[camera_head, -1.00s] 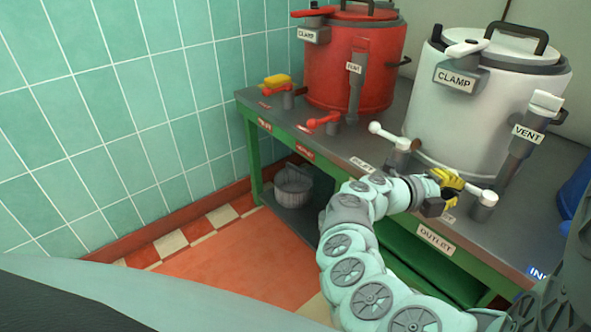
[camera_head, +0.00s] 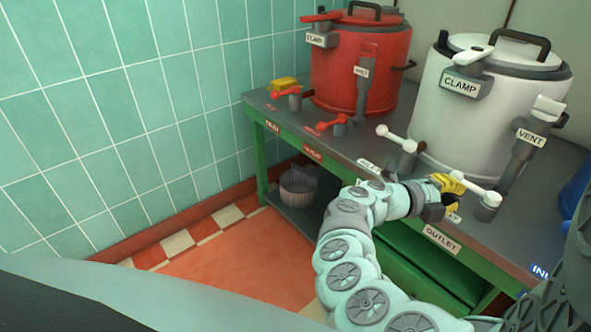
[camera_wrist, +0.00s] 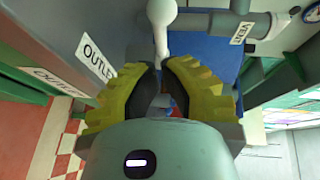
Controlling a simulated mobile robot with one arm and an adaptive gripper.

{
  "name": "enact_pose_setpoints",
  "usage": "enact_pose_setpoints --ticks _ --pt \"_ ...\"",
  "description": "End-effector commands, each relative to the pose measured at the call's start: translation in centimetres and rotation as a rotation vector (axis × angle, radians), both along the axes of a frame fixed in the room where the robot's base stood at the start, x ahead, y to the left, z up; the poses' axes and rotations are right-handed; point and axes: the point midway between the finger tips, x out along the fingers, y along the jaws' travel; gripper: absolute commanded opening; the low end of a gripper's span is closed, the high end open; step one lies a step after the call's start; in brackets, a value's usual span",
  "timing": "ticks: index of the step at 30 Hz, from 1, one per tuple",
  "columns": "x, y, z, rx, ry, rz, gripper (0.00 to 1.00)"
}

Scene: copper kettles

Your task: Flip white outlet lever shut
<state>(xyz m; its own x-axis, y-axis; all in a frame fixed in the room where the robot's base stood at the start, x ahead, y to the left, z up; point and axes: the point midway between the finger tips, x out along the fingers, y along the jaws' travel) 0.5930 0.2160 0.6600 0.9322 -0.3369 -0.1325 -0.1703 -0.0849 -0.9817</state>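The white outlet lever (camera_head: 473,187) is a thin white handle on a grey post at the bench's front edge, near the OUTLET label (camera_head: 441,239). It points left from its post toward my gripper (camera_head: 449,192). In the wrist view the white lever (camera_wrist: 160,36) runs down from the top to the gap between the tips of my gripper (camera_wrist: 162,72). The yellow padded fingers are apart, one on each side of the lever's end. Contact with the lever cannot be told. The lever's far end is partly hidden by the fingers in the head view.
The white kettle (camera_head: 480,120) stands behind the lever, with a VENT fitting (camera_head: 525,145) at right. Another white lever (camera_head: 397,138) stands to the left. The red kettle (camera_head: 350,75) and red levers are farther left. A blue object (camera_head: 575,190) is at the right edge.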

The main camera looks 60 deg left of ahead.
Motion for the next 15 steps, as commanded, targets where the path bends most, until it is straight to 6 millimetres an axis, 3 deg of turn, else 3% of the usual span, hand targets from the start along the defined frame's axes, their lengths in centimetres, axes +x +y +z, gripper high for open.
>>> enact_pose_setpoints --ticks 3,15 --pt "-2.1 2.0 0.4 0.0 0.003 0.012 0.0" --pt "-6.2 5.5 0.9 0.001 0.004 0.012 0.0"
